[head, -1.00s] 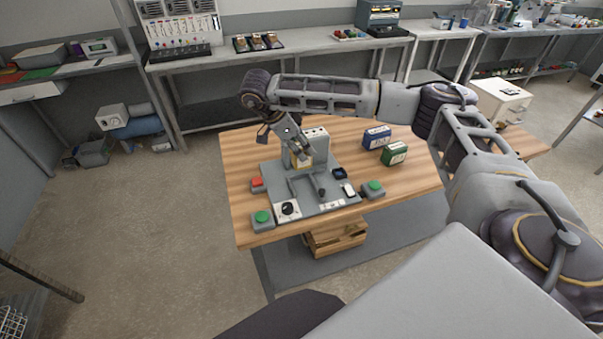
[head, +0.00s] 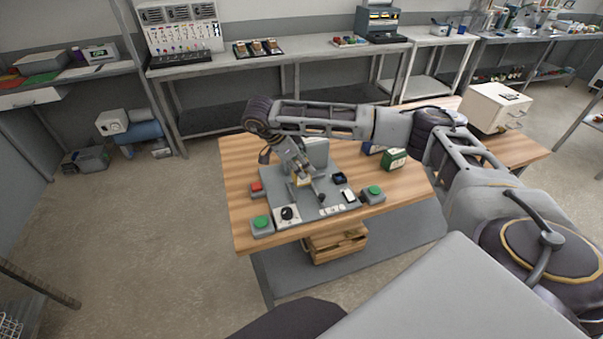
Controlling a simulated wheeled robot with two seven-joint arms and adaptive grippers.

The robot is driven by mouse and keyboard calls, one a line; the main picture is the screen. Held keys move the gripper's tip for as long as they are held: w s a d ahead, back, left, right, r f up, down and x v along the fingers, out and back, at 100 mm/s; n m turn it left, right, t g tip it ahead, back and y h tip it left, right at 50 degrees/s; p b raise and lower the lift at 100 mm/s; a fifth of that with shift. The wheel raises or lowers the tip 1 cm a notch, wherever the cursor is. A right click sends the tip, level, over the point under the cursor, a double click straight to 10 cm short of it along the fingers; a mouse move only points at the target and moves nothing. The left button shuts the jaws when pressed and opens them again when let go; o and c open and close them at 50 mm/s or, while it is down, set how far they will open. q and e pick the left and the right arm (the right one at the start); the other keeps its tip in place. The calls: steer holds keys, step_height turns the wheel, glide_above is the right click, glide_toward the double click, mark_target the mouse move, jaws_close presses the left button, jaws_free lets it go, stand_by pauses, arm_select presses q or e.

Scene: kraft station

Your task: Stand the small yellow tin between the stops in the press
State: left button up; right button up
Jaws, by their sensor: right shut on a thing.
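My right gripper (head: 302,175) reaches in over the grey press (head: 330,206) on the wooden table and points down. It is shut on the small yellow tin (head: 303,182), of which only a small patch shows between the fingers. The tin is low over the middle of the press plate, by the dark lever. I cannot tell whether it touches the plate or sits between the stops, as the gripper and the press parts hide this. My left gripper is not in view.
Green buttons (head: 262,222) stand at the front left and right of the press, with a red button (head: 256,188) at its left. A green box (head: 394,160) and a partly hidden blue box (head: 372,150) stand to the right. A white drawer cabinet (head: 493,108) is at the back right.

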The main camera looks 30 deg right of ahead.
steer(key=shift+f, duration=1.8)
steer(key=shift+f, duration=0.2)
steer(key=o, duration=1.1)
steer(key=shift+r, duration=0.2)
steer(key=v, duration=0.5)
steer(key=shift+a+r, duration=0.1)
steer(key=shift+r, duration=0.05)
steer(key=shift+p+v, duration=0.35)
steer(key=shift+v, duration=2.95)
